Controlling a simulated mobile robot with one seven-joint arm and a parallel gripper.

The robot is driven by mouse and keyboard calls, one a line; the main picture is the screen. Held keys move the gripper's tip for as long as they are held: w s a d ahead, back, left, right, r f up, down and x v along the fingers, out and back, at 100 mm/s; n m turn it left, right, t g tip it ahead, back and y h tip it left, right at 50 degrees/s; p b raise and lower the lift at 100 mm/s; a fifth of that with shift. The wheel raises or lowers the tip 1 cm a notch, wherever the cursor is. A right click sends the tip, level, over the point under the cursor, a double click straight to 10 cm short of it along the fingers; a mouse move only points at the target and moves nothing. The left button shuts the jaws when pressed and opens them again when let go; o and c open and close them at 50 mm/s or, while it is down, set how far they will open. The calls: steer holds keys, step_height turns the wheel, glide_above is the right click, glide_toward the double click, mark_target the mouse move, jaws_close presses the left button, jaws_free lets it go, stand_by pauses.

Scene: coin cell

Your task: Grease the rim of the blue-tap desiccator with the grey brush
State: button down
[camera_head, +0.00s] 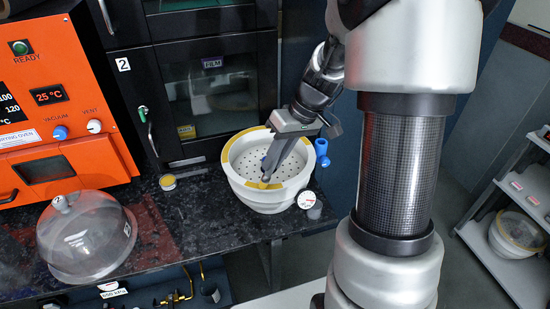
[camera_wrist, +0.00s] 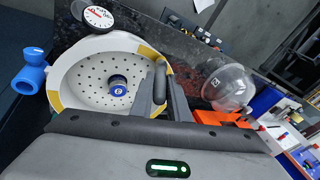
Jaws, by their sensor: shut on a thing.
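The desiccator bowl (camera_head: 278,199) stands open on the dark bench, with its blue tap (camera_head: 321,150) on the right. The tap also shows in the wrist view (camera_wrist: 30,72). Yellow patches lie on parts of the pale rim (camera_wrist: 54,88); other stretches look bare. My gripper (camera_head: 267,173) reaches down over the bowl, its tip close to the front rim. In the wrist view, my gripper (camera_wrist: 165,92) is shut on the grey brush (camera_wrist: 160,78). The brush's tip is hidden, so I cannot tell whether it touches the rim.
A clear domed lid (camera_head: 88,238) lies on the bench at left, beside the orange oven (camera_head: 60,110). A small yellow-topped pot (camera_head: 168,182) stands left of the bowl. A gauge (camera_head: 306,200) sits at the bowl's front right. A blue-marked item (camera_wrist: 118,88) sits inside the bowl.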

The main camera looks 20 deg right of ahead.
steer(key=shift+r+p, duration=2.05)
steer(key=shift+r, duration=1.45)
steer(key=shift+d, duration=0.1)
